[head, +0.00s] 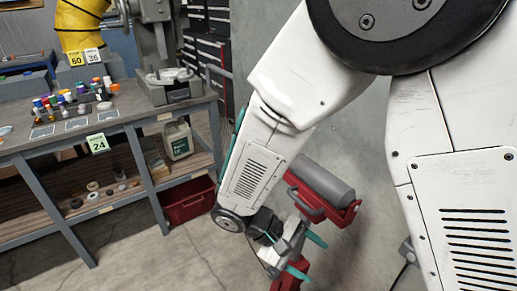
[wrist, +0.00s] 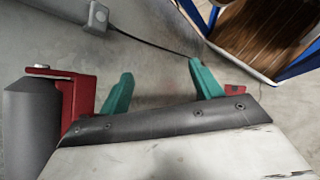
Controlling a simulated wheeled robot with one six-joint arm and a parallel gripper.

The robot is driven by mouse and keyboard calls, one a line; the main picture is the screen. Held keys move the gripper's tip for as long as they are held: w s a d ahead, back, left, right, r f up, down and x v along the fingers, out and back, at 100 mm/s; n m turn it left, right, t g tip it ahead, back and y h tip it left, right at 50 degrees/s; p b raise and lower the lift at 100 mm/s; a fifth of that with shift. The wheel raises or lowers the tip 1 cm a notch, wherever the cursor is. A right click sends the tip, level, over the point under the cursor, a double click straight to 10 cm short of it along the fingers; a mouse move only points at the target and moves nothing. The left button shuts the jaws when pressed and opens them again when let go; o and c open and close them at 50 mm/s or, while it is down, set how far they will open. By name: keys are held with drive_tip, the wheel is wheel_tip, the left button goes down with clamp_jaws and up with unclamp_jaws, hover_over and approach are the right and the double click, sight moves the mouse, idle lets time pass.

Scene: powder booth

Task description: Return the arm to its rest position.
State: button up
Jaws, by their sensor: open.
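My arm hangs down through the middle of the head view, bent at the elbow. My gripper (head: 308,256) is at its lower end, with two teal fingers spread apart and nothing between them. In the wrist view my gripper (wrist: 161,69) also shows open and empty above the grey floor. A red piece of equipment with a grey cylinder (head: 325,183) stands just behind the gripper in the head view. A red bracket and dark cylinder (wrist: 32,125) show at the left of the wrist view.
A workbench (head: 30,143) with bottles and a lower shelf stands at left. A red bin (head: 188,203) sits on the floor by it. A black tool cabinet (head: 208,55) stands behind. A cable (wrist: 150,42) crosses the wrist view. Floor at lower left is clear.

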drive_tip(key=s+d+r+m+t+y, duration=0.2)
drive_tip(key=s+d+r+m+y, duration=0.2)
drive_tip(key=d+r, duration=0.3)
drive_tip(key=s+d+r+m+t+y, duration=0.1)
drive_tip(key=s+d+r+m+y, duration=0.3)
drive_tip(key=d+r, duration=0.4)
drive_tip(key=shift+s+d+r+t+y, duration=0.2)
drive_tip(key=shift+s+r+t+y, duration=0.7)
drive_tip(key=shift+r, duration=2.35)
drive_tip(key=shift+w+g+y, duration=0.25)
drive_tip(key=shift+g+y, duration=0.05)
drive_tip(key=shift+g, duration=0.2)
